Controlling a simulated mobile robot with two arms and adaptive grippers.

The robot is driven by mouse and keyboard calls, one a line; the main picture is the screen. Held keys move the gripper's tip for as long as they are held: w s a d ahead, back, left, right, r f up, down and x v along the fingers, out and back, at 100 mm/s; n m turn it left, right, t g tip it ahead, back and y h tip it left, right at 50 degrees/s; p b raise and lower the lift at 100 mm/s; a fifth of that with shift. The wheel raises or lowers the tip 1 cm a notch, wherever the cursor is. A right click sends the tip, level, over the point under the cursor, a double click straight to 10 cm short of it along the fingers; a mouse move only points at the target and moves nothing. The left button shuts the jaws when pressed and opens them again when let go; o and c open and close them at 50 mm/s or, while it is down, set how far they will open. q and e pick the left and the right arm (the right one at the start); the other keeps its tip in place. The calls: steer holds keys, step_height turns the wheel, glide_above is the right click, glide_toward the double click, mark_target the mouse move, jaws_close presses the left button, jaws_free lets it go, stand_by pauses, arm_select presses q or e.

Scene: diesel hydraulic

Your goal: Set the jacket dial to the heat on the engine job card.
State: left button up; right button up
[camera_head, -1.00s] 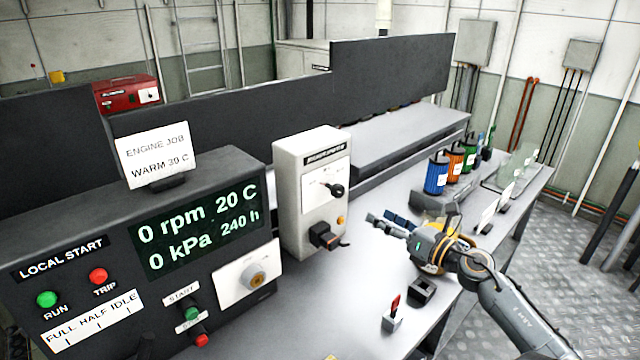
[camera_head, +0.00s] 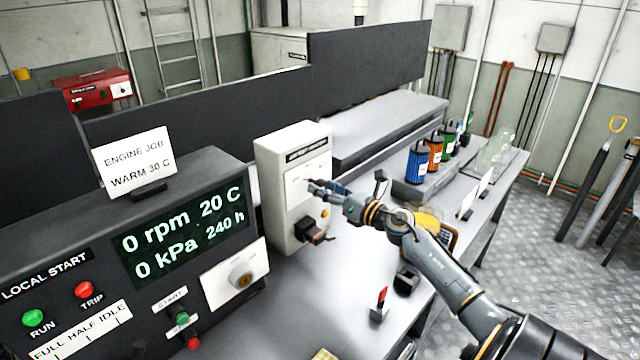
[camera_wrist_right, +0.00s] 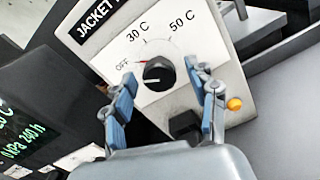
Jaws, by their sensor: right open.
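The engine job card (camera_head: 135,160) stands on the panel at left and reads WARM 30 C. The white jacket heater box (camera_head: 285,165) stands right of the panel. In the right wrist view, its black jacket dial (camera_wrist_right: 158,73) sits on a white plate marked OFF, 30 C and 50 C, with a red mark on the OFF side. My right gripper (camera_head: 314,186) is in front of the dial and hides it in the head view. Its blue-padded fingers (camera_wrist_right: 161,82) are open, one on either side of the dial; contact is not clear. My left gripper is not in view.
The control panel display (camera_head: 180,235) reads 0 rpm, 20 C, 0 kPa, 240 h. An orange lamp (camera_wrist_right: 234,104) and a black socket (camera_head: 312,231) are low on the box. A red switch (camera_head: 381,303) and several coloured canisters (camera_head: 418,165) stand on the bench.

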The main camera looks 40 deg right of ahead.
steer(key=shift+w+a, duration=0.1)
steer(key=shift+w, duration=0.95)
steer(key=c, duration=1.2)
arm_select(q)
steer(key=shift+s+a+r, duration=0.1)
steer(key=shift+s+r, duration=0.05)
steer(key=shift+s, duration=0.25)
